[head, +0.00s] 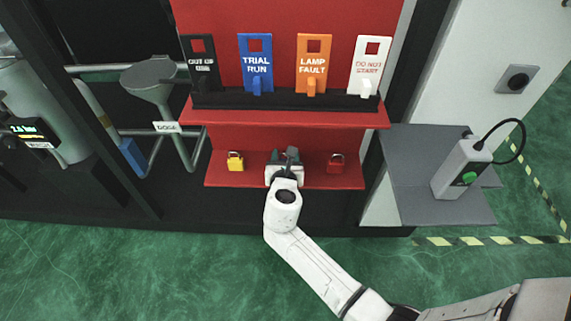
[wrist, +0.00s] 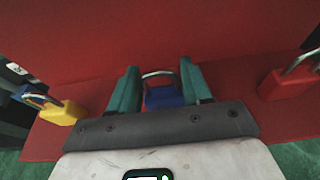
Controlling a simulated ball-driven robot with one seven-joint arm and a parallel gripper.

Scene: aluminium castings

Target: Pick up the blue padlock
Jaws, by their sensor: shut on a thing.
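The blue padlock (wrist: 163,97) is between the two green fingers of my gripper (wrist: 156,88) in the wrist view. Its silver shackle stands up above the body. My gripper is shut on the padlock from its sides, and its front part hides the lower body. In the head view my gripper (head: 285,168) is at the lower red shelf, between the yellow and red padlocks, and hides most of the blue padlock. I cannot tell whether the padlock still touches the shelf.
A yellow padlock (head: 235,162) stands left and a red padlock (head: 336,163) right on the lower red shelf (head: 355,180). Above, several tags, including a blue one (head: 256,58), stand in a black holder (head: 225,100). A grey side shelf (head: 410,170) bears a box with a green button (head: 462,166).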

